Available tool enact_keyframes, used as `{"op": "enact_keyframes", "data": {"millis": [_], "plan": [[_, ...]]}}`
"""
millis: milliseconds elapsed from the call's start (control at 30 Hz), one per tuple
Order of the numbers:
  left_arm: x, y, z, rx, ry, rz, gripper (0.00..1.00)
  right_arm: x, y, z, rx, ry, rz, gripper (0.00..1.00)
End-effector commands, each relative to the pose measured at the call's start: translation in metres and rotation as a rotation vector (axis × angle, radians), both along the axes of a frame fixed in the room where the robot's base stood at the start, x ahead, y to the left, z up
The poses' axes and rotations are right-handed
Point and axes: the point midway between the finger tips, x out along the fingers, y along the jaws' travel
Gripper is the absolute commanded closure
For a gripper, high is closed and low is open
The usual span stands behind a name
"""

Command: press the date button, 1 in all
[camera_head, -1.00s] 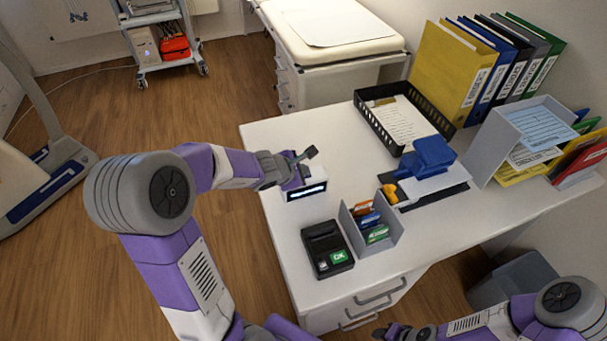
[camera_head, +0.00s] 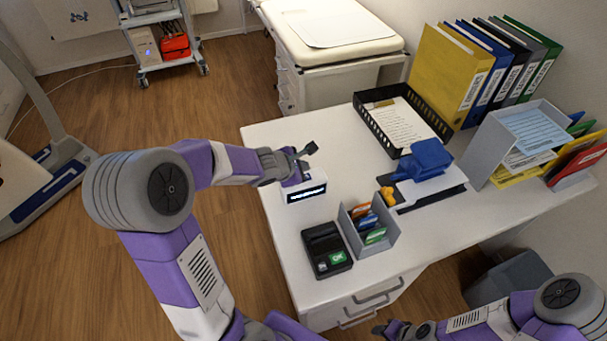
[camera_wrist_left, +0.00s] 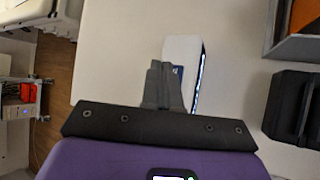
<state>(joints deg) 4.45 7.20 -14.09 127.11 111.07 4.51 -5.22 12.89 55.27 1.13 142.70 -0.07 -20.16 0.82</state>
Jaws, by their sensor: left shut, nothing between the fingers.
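A small white device (camera_head: 308,197) with a lit display on its front stands near the left edge of the white desk. In the left wrist view, the white device (camera_wrist_left: 180,47) shows a blue patch (camera_wrist_left: 178,72) on top, partly hidden by my fingers. No button labelled date is readable. My right gripper (camera_head: 386,328) is low by the desk's front, its jaws unclear.
A black terminal with a green OK key (camera_head: 326,250) and a grey card holder (camera_head: 386,240) stand in front. A blue object (camera_head: 428,160), a black tray (camera_head: 373,122) and binders (camera_head: 447,72) are farther right. The desk between device and tray is clear.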

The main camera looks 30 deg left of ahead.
Motion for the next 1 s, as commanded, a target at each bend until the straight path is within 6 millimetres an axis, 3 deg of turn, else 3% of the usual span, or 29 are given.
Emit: {"op": "enact_keyframes", "data": {"millis": [33,333,1000], "plan": [[0.0,0.0,0.011,0.0,-0.001,0.001,1.0,0.0,0.0,0.01,0.0,0.0,0.0,0.57],[0.0,0.0,0.038,0.001,-0.001,0.0,1.0,0.0,0.0,0.036,0.0,0.0,0.0,0.57],[0.0,0.0,0.036,0.0,0.0,0.0,1.0,0.0,0.0,0.034,0.0,0.0,0.0,0.57]]}}
